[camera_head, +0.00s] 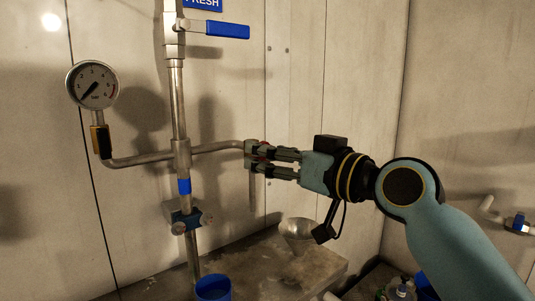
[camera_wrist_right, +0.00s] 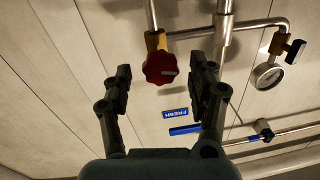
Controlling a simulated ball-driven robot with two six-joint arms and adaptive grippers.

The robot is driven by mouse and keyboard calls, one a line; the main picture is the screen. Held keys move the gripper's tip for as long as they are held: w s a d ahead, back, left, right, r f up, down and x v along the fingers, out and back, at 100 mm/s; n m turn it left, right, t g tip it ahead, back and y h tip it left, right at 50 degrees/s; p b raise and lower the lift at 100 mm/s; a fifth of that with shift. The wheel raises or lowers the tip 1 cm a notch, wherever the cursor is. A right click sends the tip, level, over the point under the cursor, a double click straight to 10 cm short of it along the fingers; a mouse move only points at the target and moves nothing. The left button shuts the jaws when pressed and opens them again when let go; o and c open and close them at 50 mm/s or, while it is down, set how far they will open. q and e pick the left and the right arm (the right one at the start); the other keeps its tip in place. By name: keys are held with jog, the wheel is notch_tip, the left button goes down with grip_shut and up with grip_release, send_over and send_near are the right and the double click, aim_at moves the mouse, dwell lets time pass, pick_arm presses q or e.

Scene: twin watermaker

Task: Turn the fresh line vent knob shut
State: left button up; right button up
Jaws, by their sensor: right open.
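The vent knob is dark red and round with a pale mark; it shows clearly in the right wrist view (camera_wrist_right: 159,68), on a brass fitting at the end of a pipe branch. In the head view the fingers mostly hide it, and only a bit of red shows. My right gripper (camera_head: 250,157) is at the end of this branch. Its fingers are apart, one on each side of the knob in the right wrist view, with gaps visible between them and it. Whether a fingertip touches it cannot be told. My left gripper is in neither view.
The vertical pipe (camera_head: 178,105) carries a blue lever (camera_head: 228,30) beneath the FRESH sign (camera_head: 203,4). A pressure gauge (camera_head: 92,85) is at left. Below are a blue cup (camera_head: 213,288) and a metal funnel (camera_head: 298,232) by a worn ledge. Open space lies right of the pipe.

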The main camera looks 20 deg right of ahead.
jog(key=shift+w+a, duration=0.35)
jog(key=shift+w, duration=0.25)
jog(key=c, duration=1.2)
jog(key=shift+m+t+h+p, duration=0.3)
jog(key=shift+m+p, duration=1.25)
jog(key=shift+m, duration=2.35)
jog(key=shift+m+t+h+p, duration=0.1)
jog(key=shift+m+t+p, duration=0.3)
jog(key=shift+m+p, duration=2.3)
jog(key=m+b, duration=0.2)
jog(key=shift+m, duration=0.4)
